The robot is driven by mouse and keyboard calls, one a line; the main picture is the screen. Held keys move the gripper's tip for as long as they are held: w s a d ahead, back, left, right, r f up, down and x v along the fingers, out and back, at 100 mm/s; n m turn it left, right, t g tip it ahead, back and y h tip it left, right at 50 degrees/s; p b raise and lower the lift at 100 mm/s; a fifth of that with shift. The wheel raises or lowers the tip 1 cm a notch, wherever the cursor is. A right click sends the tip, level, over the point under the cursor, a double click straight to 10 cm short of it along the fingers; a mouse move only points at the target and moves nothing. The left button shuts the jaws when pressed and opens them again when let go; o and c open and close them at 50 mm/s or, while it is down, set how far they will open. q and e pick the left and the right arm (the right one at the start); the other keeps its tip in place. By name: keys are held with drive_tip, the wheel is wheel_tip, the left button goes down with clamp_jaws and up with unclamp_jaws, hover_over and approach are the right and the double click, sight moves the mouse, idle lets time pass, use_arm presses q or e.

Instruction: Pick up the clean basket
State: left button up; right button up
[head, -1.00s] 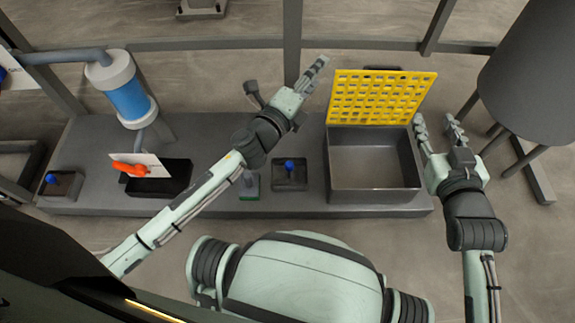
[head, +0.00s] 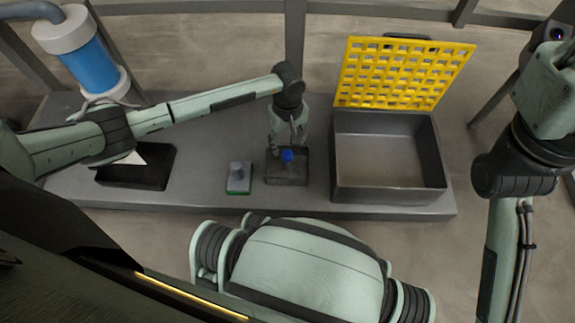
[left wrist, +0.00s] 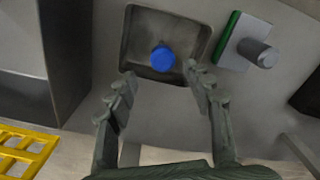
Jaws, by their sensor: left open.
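A small piece with a round blue top (head: 287,155) sits in a shallow dark square tray (head: 296,181) on the grey bench. I take it for the clean basket; its body below the blue top is hard to make out. In the left wrist view the blue top (left wrist: 162,58) stands in the tray, just beyond and between my fingertips. My left gripper (head: 287,146) points down over the tray, open and empty, its fingers (left wrist: 160,77) apart. The fingers show no clear contact with the blue top. My right gripper is out of view; only its arm shows at the right.
A green-edged block with a grey knob (head: 238,178) stands left of the tray. A large open grey bin (head: 340,180) with a raised yellow grid (head: 400,72) stands to the right. A black tray (head: 140,178) and a blue-and-white cylinder (head: 90,62) are at the left.

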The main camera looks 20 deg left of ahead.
sight(287, 153)
use_arm(q)
drive_tip(key=f+b, duration=0.1)
drive_tip(key=f, duration=0.1)
drive_tip(key=s+f+b, duration=0.1)
drive_tip(key=f, duration=0.2)
drive_tip(key=shift+f, duration=0.1)
drive_tip(key=shift+c, duration=0.6)
clamp_jaws()
